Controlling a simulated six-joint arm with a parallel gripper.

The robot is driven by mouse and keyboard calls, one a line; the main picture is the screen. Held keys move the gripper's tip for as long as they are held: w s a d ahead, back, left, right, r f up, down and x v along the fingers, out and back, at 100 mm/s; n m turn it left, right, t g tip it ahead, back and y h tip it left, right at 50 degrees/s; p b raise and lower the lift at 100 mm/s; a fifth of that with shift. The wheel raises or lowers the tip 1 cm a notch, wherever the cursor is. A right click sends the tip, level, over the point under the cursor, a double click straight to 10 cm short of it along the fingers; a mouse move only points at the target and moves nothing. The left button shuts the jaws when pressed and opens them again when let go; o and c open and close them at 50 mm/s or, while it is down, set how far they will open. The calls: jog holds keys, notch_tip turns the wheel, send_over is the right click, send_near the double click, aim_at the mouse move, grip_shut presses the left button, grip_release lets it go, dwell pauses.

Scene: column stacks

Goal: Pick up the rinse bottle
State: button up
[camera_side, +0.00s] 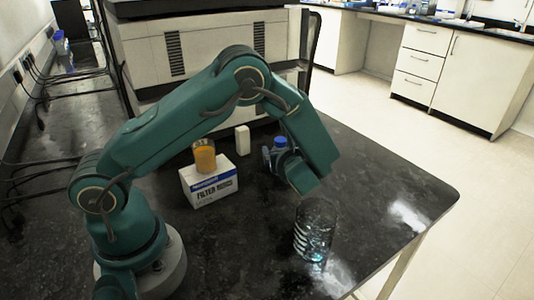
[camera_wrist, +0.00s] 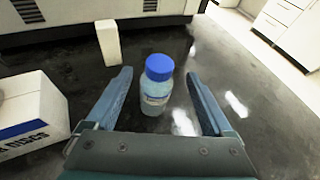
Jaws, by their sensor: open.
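The bottle (camera_wrist: 156,95) is clear with a blue cap and a label, and stands upright on the dark bench. In the wrist view it lies ahead of my gripper (camera_wrist: 160,80), between the lines of its two fingers. My gripper is open and empty, with a gap on each side of the bottle. In the side view the blue cap (camera_side: 280,142) shows behind my wrist, and part of the bottle is hidden by my arm.
A white filter box (camera_side: 210,182) with a cup of orange liquid (camera_side: 204,156) on it stands left of the bottle. A small white block (camera_side: 242,140) stands behind. A clear glass beaker (camera_side: 314,232) stands near the front right. Large equipment (camera_side: 200,45) borders the back.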

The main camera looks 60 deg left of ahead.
jog(key=shift+s+f, duration=0.2)
jog(key=shift+f, duration=0.65)
jog(key=shift+x, duration=2.35)
grip_shut()
